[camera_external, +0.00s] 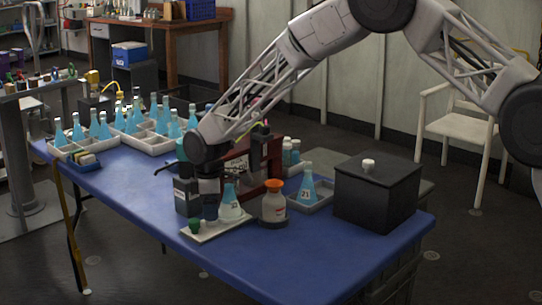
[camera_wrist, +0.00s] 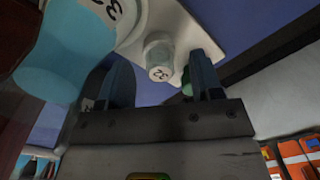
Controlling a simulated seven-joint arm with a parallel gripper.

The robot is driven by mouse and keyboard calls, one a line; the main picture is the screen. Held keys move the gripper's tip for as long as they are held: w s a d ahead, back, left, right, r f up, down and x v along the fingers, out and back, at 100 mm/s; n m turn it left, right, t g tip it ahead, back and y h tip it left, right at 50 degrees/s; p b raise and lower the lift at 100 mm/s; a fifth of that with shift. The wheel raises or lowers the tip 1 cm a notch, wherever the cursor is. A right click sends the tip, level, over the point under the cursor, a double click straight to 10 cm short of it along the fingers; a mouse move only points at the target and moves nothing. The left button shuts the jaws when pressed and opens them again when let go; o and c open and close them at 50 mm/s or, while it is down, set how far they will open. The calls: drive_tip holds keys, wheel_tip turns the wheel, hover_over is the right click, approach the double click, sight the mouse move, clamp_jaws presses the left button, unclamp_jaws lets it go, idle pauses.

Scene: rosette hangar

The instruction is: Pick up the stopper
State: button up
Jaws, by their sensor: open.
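A small green piece that looks like the stopper (camera_external: 194,226) sits at the left front end of a white tray (camera_external: 213,231). In the wrist view the green piece (camera_wrist: 187,79) shows only in part, beside and behind the right finger. My gripper (camera_external: 210,212) points down over the tray's left part. In the wrist view my gripper (camera_wrist: 160,78) is open, its dark blue fingers apart with nothing clamped between them. A small pale labelled cylinder (camera_wrist: 159,60) appears beyond the gap between the fingers. Whether it touches a finger cannot be told.
A blue-liquid flask (camera_external: 231,204) stands on the tray close right of my gripper. A dark bottle (camera_external: 186,190) is close left. An orange-topped bottle (camera_external: 274,203), a flask in a grey tray (camera_external: 322,200) and a black box (camera_external: 376,195) stand to the right. The blue table front is clear.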

drive_tip(key=c, duration=1)
drive_tip(key=shift+r, duration=0.15)
drive_tip(key=shift+r, duration=1.4)
drive_tip(key=shift+s+d+r, duration=0.15)
drive_tip(key=shift+d+r, duration=0.05)
drive_tip(key=shift+r, duration=0.05)
drive_tip(key=s+d+r, duration=0.1)
drive_tip(key=s+d, duration=0.9)
drive_tip(key=d, duration=0.1)
drive_tip(key=shift+d+r, duration=0.2)
drive_tip(key=shift+d, duration=0.15)
drive_tip(key=shift+s, duration=0.1)
drive_tip(key=w+a+r, duration=0.3)
drive_tip(key=w+r, duration=0.2)
drive_tip(key=w, duration=0.2)
drive_tip(key=w+a+r, duration=0.4)
drive_tip(key=w+r, duration=0.1)
drive_tip(key=w, duration=0.3)
drive_tip(key=shift+w+a+r, duration=0.15)
drive_tip(key=shift+r, duration=0.15)
